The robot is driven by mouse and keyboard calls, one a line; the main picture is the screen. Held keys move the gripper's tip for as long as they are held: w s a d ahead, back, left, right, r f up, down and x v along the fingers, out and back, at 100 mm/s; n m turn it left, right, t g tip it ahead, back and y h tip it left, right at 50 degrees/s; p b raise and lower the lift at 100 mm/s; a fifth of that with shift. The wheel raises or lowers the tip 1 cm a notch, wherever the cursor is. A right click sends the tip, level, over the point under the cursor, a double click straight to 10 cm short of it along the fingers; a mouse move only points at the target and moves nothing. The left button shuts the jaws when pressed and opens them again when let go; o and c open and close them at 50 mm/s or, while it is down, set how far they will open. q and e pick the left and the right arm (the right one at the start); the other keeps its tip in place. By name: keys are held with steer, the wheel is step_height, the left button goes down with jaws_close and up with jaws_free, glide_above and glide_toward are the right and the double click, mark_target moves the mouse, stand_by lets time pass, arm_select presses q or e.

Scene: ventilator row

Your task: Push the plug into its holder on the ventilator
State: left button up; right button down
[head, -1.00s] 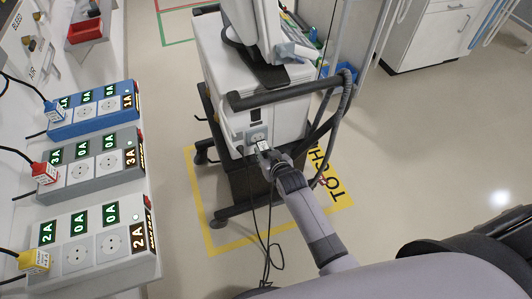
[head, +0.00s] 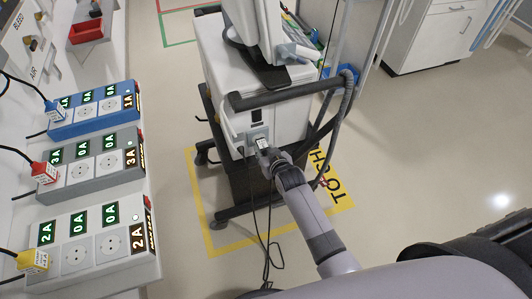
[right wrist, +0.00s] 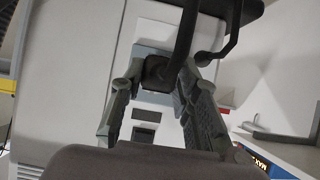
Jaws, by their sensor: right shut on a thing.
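The ventilator (head: 240,75) stands on a wheeled base. Its holder (head: 258,131) is a small grey plate low on the side facing me. My right gripper (head: 266,154) is shut on the plug (head: 262,144), which is in front of the holder and overlaps it. In the right wrist view the dark plug (right wrist: 160,71) sits between the fingers of the right gripper (right wrist: 158,82), against the bluish holder plate (right wrist: 146,52). How deep the plug sits is hidden. My left gripper is not in view.
Blue, grey and white socket strips (head: 97,250) with coloured plugs line the bench at left. A black cable (head: 269,225) hangs below my right gripper. The ventilator's dark handle bar (head: 285,94) and hose (head: 340,105) are above. Clear floor lies to the right.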

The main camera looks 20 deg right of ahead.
steer(key=shift+w, duration=0.55)
stand_by(0.6)
steer(key=c, duration=1.1)
jaws_free()
steer(key=shift+s, duration=0.1)
